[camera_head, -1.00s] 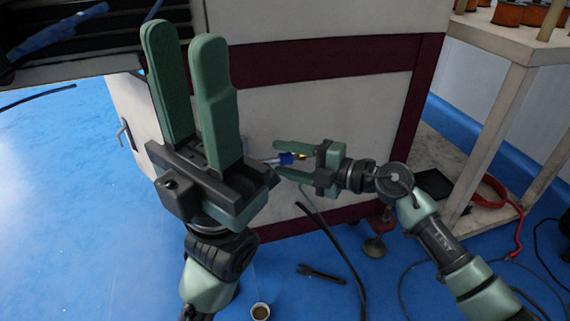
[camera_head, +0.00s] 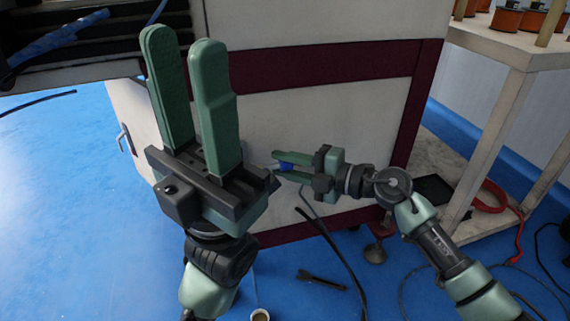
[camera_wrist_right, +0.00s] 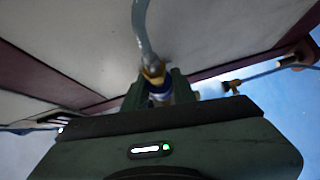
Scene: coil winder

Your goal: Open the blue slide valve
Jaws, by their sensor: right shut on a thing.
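The blue slide valve (camera_head: 286,167) is on a line beside the white cabinet, between the fingers of my right gripper (camera_head: 284,166). In the right wrist view the valve (camera_wrist_right: 160,94) shows its blue sleeve and a brass fitting, with a grey hose running up from it. The right gripper (camera_wrist_right: 162,90) is shut on it, and its fingers hide part of the sleeve. My left gripper (camera_head: 183,62) points up in front of the cabinet. Its fingers stand apart with nothing between them.
The white cabinet (camera_head: 310,110) with dark red bands fills the middle. A cart (camera_head: 500,60) with copper spools stands at the right. A black cable and a dark tool (camera_head: 320,279) lie on the blue floor near a small cup (camera_head: 260,315).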

